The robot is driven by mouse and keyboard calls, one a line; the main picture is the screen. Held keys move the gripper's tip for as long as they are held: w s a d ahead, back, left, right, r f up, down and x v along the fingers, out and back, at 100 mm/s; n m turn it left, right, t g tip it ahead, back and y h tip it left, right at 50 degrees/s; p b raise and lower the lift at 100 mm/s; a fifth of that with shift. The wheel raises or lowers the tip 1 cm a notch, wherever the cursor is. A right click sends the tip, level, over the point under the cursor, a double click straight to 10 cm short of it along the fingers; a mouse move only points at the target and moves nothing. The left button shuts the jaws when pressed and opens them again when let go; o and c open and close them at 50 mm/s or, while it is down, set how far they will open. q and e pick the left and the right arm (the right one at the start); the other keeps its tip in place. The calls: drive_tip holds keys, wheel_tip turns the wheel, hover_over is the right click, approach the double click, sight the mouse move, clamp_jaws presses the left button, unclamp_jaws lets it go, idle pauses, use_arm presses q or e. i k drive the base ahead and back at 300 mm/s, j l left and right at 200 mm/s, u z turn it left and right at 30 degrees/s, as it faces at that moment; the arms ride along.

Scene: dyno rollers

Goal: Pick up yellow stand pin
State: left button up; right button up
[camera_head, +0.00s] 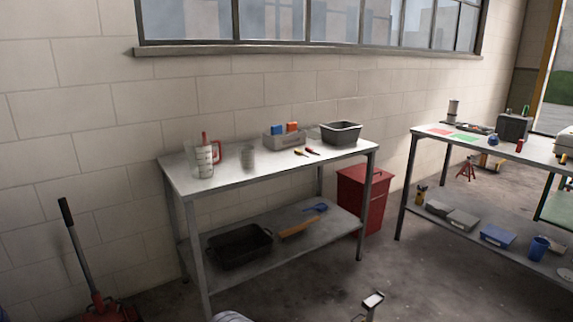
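I cannot pick out a yellow stand pin with certainty in the head view. A small yellow-handled tool (299,152) lies on the near workbench (225,179), beside a small red one (312,150). A small yellow item (421,194) stands on the lower shelf of the right bench (440,133). A red stand (467,168) is on the floor behind that bench; no pin on it is clear. I make out neither gripper.
The near bench also holds a measuring jug (202,160), a grey tub (341,133) and a grey box (284,140). A red bin (365,197) stands between the benches. A white-topped post (372,300), unidentified, rises at the bottom edge. Floor between the benches is mostly clear.

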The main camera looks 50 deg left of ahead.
sight(300, 153)
drive_tip(key=j+u, duration=0.2)
drive_tip(key=u, duration=0.2)
drive_tip(key=i+j+u, duration=0.15)
drive_tip(key=u, duration=0.25)
drive_tip(key=i+j+u, duration=0.15)
drive_tip(key=u, duration=0.25)
drive_tip(key=i+j, duration=0.75)
drive_tip(key=i, duration=0.15)
